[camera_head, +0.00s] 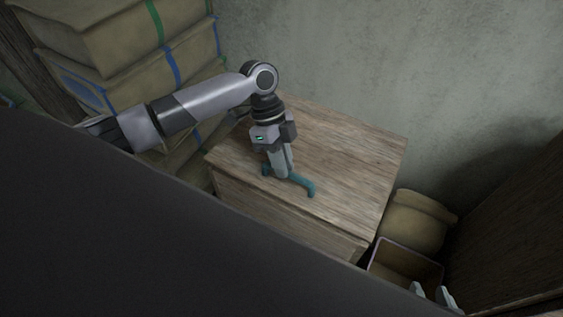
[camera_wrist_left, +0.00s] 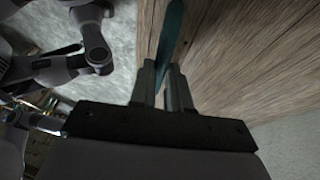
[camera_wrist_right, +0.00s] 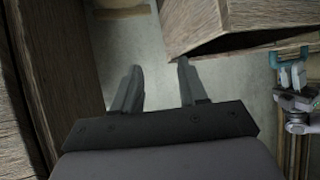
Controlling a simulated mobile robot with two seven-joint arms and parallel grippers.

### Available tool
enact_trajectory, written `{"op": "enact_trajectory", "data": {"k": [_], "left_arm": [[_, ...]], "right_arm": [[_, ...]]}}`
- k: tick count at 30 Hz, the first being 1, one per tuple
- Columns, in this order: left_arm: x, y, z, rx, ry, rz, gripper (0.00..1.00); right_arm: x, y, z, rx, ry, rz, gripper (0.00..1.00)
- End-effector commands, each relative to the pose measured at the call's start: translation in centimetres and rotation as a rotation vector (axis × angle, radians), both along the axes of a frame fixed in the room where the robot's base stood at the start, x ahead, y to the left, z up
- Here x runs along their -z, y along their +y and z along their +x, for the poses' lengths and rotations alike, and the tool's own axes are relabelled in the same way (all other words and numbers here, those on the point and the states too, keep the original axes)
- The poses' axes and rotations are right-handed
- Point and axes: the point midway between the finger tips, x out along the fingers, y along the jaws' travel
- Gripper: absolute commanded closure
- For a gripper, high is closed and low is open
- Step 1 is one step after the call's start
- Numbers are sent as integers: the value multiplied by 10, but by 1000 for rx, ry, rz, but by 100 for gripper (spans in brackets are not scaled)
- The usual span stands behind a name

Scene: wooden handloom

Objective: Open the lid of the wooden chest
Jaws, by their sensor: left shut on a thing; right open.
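The wooden chest (camera_head: 345,160) stands against the wall with its plank lid seen from above. A teal handle (camera_head: 300,182) is on the lid near its front edge. My left gripper (camera_head: 281,174) points down and is shut on the handle. In the left wrist view the handle (camera_wrist_left: 171,35) runs between the closed fingers (camera_wrist_left: 166,68). In the right wrist view the chest (camera_wrist_right: 200,22) shows a dark wedge-shaped gap along one edge; I cannot tell for sure how far the lid is raised. My right gripper (camera_head: 433,292) is open and empty, low at the chest's right side.
Stacked sacks (camera_head: 120,40) with green and blue bands stand left of the chest. An open box (camera_head: 405,262) and a tan sack (camera_head: 415,220) are on its right. A dark wooden panel (camera_head: 520,220) rises at far right. The wall (camera_head: 420,70) is close behind.

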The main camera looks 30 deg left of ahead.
Motion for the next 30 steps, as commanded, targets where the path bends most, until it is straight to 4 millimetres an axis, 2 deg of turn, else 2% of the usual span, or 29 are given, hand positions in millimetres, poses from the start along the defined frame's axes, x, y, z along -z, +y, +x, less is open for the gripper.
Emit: {"op": "enact_trajectory", "data": {"k": [1, 7, 10, 15, 22, 30], "left_arm": [[-21, 0, 7, -4, -14, -3, 100], [-57, -1, 24, -7, -21, -4, 100], [-75, -1, 35, -8, -25, -4, 100], [-101, -2, 53, -9, -25, -5, 100], [-125, -2, 76, -9, -24, -4, 100], [-137, -3, 90, -5, -17, -2, 100]], "right_arm": [[-7, -5, -3, 12, 17, -1, 57], [-3, -25, -15, 61, 79, -8, 57], [-18, -23, -14, 60, 72, -5, 57], [-32, -23, -14, 58, 72, -5, 57], [-39, -23, -13, 58, 72, -6, 57], [-41, -22, -14, 57, 72, -6, 57]]}}
